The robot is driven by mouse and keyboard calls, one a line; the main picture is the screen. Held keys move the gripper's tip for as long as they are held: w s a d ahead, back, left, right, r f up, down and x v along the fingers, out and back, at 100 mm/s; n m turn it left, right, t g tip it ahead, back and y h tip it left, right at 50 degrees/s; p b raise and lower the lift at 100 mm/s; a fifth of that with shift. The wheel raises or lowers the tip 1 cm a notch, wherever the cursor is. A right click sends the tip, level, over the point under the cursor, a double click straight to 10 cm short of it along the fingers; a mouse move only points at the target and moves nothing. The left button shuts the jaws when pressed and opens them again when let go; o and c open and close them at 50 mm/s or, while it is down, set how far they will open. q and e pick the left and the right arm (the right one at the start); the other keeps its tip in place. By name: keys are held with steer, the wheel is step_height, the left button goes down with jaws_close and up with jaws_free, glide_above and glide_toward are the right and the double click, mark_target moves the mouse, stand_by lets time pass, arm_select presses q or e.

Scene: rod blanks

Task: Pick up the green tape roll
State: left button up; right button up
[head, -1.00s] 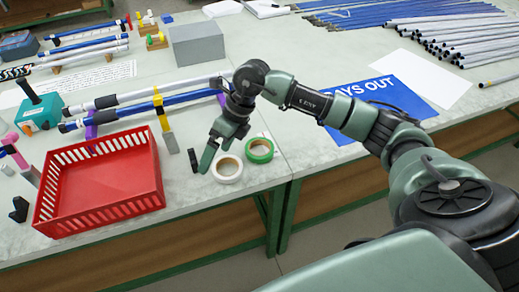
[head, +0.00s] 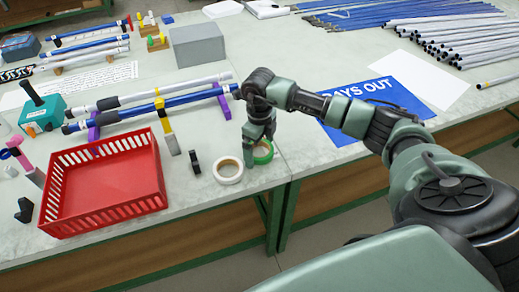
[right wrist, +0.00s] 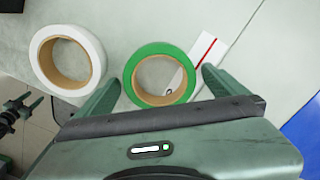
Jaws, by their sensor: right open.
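The green tape roll (right wrist: 138,90) lies flat on the table and shows almost whole in the right wrist view. In the head view the green tape roll (head: 264,152) is partly hidden behind my right gripper (head: 259,155). My right gripper (right wrist: 158,88) is open and points down, with one finger at each side of the roll. Its near rim reaches between the fingers, and I cannot tell whether they touch it. My left gripper is not in view.
A white tape roll (head: 228,170) lies just left of the green one. A black piece (head: 195,162) and a red basket (head: 103,185) stand further left. Rods on purple supports (head: 222,103) lie behind. The table's front edge is close.

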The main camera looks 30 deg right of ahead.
steer(key=c, duration=1.3)
steer(key=shift+c, duration=0.2)
steer(key=shift+r, duration=0.1)
